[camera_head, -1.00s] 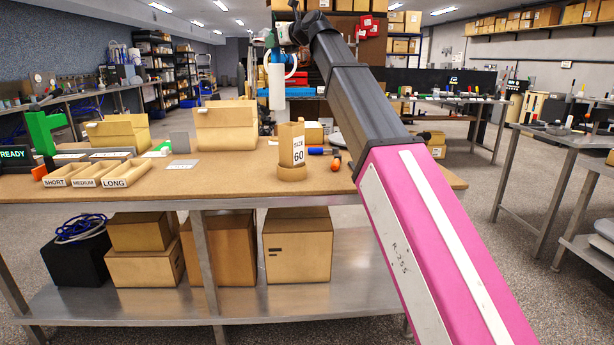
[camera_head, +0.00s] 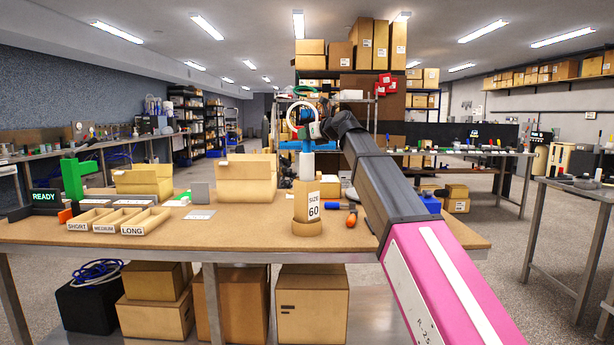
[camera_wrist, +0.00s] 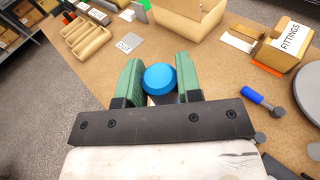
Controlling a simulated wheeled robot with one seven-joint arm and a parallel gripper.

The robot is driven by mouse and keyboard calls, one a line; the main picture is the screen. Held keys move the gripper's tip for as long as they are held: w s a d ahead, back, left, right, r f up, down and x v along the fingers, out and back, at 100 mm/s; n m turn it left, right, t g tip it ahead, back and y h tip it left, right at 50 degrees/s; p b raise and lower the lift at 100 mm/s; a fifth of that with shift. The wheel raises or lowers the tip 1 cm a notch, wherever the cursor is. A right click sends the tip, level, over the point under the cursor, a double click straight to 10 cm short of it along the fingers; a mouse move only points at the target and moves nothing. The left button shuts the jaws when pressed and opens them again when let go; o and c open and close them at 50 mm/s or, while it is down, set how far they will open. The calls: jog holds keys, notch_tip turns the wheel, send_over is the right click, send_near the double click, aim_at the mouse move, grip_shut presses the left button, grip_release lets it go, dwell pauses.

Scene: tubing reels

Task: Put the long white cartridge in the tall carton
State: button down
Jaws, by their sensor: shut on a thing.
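The long white cartridge (camera_head: 307,166) is upright, and its blue cap shows in the wrist view (camera_wrist: 160,79). My gripper (camera_head: 307,143) is shut on its capped end, with the green fingers (camera_wrist: 158,84) on both sides of the cap. The tall carton (camera_head: 301,208), labelled SIZE 60, stands on the table in a round tan base. The cartridge is in line with the carton's top, and its lower end is hidden by the carton's front wall. How deep it sits I cannot tell. In the wrist view the cartridge body and carton are mostly hidden under the cap and gripper.
Trays marked SHORT, MEDIUM and LONG (camera_head: 144,222) lie at the table's left. An open tan box (camera_head: 246,180) stands behind.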

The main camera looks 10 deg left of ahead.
aim_at(312, 173)
notch_tip(312, 173, down, 14)
dwell(0.6)
jog(key=shift+f, duration=0.15)
jog(key=c, duration=1.1)
grip_release()
jog(key=v, duration=1.2)
